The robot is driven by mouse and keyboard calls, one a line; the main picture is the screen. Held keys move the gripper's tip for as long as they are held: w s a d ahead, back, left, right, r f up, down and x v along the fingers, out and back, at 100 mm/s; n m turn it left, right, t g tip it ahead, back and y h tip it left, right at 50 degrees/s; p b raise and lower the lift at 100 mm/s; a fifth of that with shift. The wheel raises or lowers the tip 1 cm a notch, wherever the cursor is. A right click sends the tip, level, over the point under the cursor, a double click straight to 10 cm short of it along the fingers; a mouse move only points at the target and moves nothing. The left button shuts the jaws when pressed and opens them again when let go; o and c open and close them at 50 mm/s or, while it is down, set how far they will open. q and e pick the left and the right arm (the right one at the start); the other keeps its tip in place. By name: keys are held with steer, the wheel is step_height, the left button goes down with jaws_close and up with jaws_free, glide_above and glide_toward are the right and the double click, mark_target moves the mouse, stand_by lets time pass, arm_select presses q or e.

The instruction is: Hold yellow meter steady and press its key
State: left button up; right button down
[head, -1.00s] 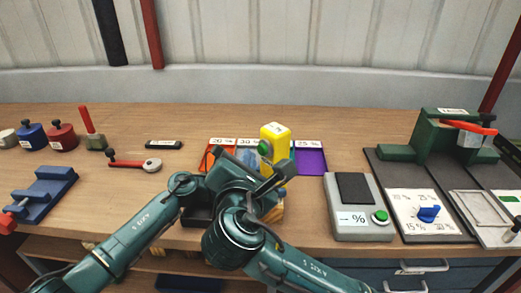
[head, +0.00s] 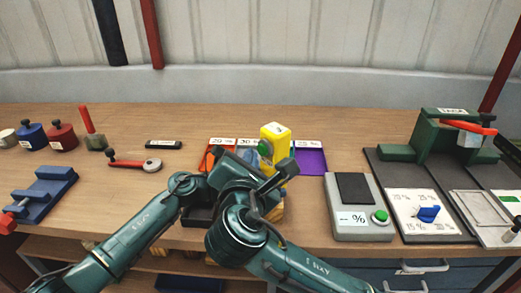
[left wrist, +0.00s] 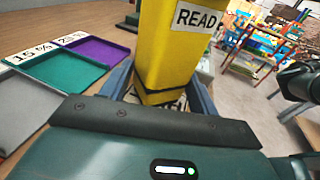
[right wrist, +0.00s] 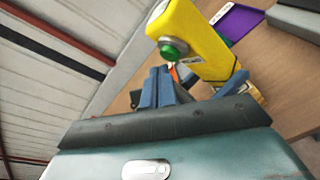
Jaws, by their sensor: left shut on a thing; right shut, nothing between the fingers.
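The yellow meter (head: 277,138) stands upright over the front middle of the bench in the head view. Its green key (head: 264,148) is on its side, and the key also shows in the right wrist view (right wrist: 174,49). My left gripper (left wrist: 160,92) is shut on the meter's lower body, with a blue finger on each side; a READ label faces its camera. My right gripper (right wrist: 158,72) is shut and empty, its blue fingertips close to the green key. I cannot tell whether they touch it. My arms hide the meter's lower part in the head view.
A grey scale (head: 362,229) with a green button stands to the right, near a green press (head: 440,135). A red-handled tool (head: 135,163) lies left. The bench behind the trays is clear.

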steer(key=shift+w+d, duration=0.5)
stand_by(1.0)
steer(key=shift+a, duration=0.1)
steer(key=shift+s+a, duration=0.55)
steer(key=shift+s, duration=0.1)
steer(key=s+a, duration=0.3)
steer(key=shift+s+a, duration=0.25)
steer(key=shift+a, duration=0.05)
stand_by(0.6)
arm_select(q)
steer(key=o, duration=0.8)
steer(key=shift+o, duration=0.2)
